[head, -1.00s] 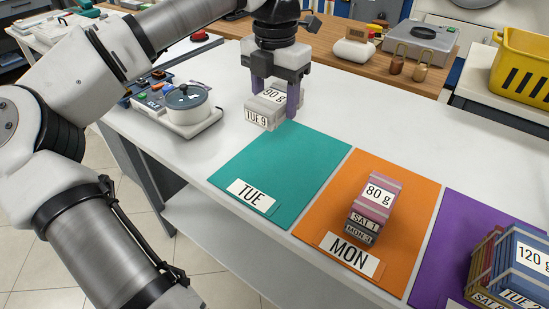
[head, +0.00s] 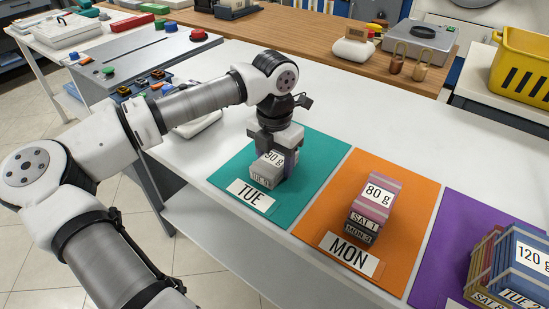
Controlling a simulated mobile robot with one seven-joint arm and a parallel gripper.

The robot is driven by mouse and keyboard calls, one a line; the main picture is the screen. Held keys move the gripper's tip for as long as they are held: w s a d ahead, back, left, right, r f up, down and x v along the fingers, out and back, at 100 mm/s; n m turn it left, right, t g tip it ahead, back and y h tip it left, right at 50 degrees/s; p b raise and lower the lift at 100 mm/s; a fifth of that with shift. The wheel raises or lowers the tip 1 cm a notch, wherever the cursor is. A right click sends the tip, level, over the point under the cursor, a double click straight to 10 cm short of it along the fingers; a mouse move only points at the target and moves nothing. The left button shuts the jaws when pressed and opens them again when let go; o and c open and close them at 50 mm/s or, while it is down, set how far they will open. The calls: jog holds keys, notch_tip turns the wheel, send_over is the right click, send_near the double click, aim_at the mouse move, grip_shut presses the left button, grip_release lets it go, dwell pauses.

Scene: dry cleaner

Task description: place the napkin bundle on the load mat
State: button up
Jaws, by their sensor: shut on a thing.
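My gripper (head: 274,167) is shut on a light grey napkin bundle (head: 266,172) with a "90 g" label on top and a partly readable tag on its front. The bundle is over the teal mat marked TUE (head: 307,166), near its middle. Whether it touches the mat or hangs just above it, I cannot tell. The orange mat marked MON (head: 319,222) lies to the right and carries a stack of pink and grey bundles (head: 379,192), the top one labelled "80 g".
A purple mat (head: 451,222) at the right holds bundles (head: 523,256), one labelled "120 g". A yellow crate (head: 521,67) and a scale (head: 420,40) stand at the back. The white counter (head: 400,130) behind the mats is clear.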

aim_at(275, 158)
jog(key=shift+f, duration=0.1)
jog(key=o, duration=1)
notch_tip(275, 158, up, 12)
jog(key=shift+r, duration=0.25)
